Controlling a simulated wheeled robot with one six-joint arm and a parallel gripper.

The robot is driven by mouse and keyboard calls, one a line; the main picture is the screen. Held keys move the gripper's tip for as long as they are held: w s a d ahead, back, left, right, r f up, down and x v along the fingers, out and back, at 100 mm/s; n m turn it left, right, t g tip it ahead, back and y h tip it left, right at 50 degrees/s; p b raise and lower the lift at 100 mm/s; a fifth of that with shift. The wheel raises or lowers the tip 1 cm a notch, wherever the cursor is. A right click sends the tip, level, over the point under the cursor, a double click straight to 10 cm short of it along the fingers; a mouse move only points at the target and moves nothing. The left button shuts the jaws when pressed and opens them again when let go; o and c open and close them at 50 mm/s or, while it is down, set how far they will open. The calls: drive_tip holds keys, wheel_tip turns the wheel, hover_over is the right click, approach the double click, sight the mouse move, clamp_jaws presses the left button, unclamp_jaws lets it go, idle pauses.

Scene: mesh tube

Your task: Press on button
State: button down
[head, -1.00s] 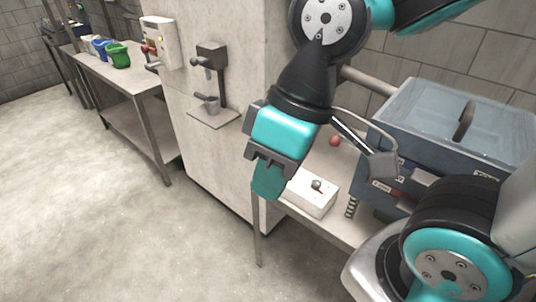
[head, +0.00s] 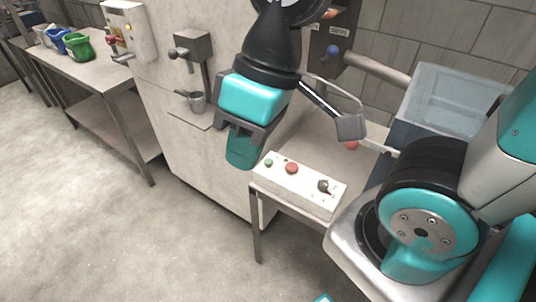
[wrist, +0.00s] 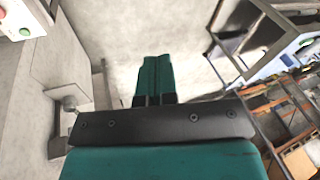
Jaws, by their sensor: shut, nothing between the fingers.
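A white control box (head: 305,192) sits on the low table in the head view. It carries a small green button (head: 268,162), a red button (head: 292,168) and a black knob (head: 324,187). My gripper (head: 241,160) points down with its teal fingers together and empty. In the picture it is just left of the green button and looks apart from the box. In the wrist view the shut fingers (wrist: 155,70) reach forward, and a white box edge with a green button (wrist: 25,32) and part of a red one shows at top left.
A wall dispenser (head: 192,48) with a cup below it stands left of my gripper. Another white panel (head: 126,30) is farther left. A clear-lidded blue bin (head: 450,95) stands at right. A red ball-like knob (head: 351,145) is behind the box. Open floor lies at lower left.

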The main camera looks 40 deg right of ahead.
drive_tip(key=w+d+f+m+h+b, duration=0.1)
drive_tip(key=w+d+f+m+b, duration=0.3)
drive_tip(key=w, duration=0.4)
drive_tip(key=m+h+b, duration=0.3)
drive_tip(key=m+b, duration=0.7)
drive_tip(key=m, duration=0.7)
hover_over(269, 160)
wheel_tip(269, 160, down, 20)
wheel_tip(269, 160, down, 14)
drive_tip(key=shift+a+p, duration=0.1)
drive_tip(key=shift+p, duration=0.3)
drive_tip(key=shift+f, duration=0.1)
